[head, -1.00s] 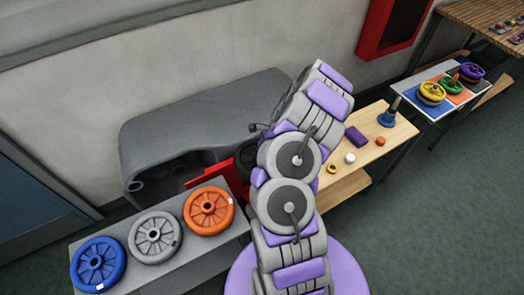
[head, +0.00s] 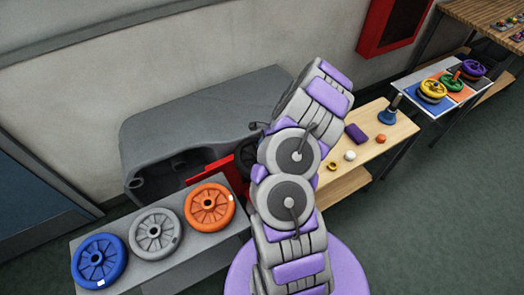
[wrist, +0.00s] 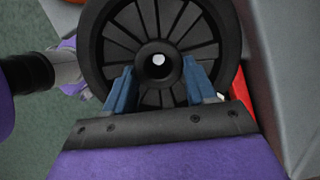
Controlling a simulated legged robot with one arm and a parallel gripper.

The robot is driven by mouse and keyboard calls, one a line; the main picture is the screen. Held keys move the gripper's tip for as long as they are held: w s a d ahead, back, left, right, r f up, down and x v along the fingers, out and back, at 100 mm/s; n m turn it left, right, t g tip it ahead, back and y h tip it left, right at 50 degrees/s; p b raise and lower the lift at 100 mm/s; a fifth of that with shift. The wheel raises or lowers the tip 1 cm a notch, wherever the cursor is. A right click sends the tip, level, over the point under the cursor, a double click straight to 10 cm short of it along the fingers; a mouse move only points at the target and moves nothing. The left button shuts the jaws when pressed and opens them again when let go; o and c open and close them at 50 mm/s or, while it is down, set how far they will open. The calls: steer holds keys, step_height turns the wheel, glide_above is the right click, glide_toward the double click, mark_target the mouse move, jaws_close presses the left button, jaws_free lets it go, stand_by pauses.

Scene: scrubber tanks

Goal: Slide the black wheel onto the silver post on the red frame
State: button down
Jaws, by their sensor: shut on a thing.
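The black wheel (wrist: 159,22) fills the upper middle of the wrist view, its spoked face toward the camera. My gripper (wrist: 158,68) has its two blue fingers shut on the wheel's central hub. A small bright round spot shows inside the hub's hole; it may be the end of the silver post, but I cannot tell how deep it sits. In the head view the black wheel (head: 245,155) is partly hidden behind my arm, beside the red frame (head: 207,174). The red frame also shows as a strip at the right of the wrist view (wrist: 240,92).
A grey machine body (head: 200,115) stands behind the red frame. A grey bench (head: 185,243) in front holds blue (head: 99,262), grey (head: 155,236) and orange (head: 209,207) wheels. A wooden table (head: 395,130) with small items stands right of my arm.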

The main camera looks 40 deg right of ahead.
steer(key=shift+d, duration=0.35)
steer(key=c, duration=0.8)
jaws_free()
steer(key=o, duration=0.5)
steer(key=shift+d+f, duration=0.15)
steer(key=shift+d, duration=0.15)
steer(key=shift+a, duration=0.75)
steer(key=shift+d, duration=0.15)
steer(key=shift+d, duration=0.4)
steer(key=shift+a+r+p, duration=0.4)
steer(key=shift+r+p, duration=0.3)
steer(key=shift+r, duration=0.15)
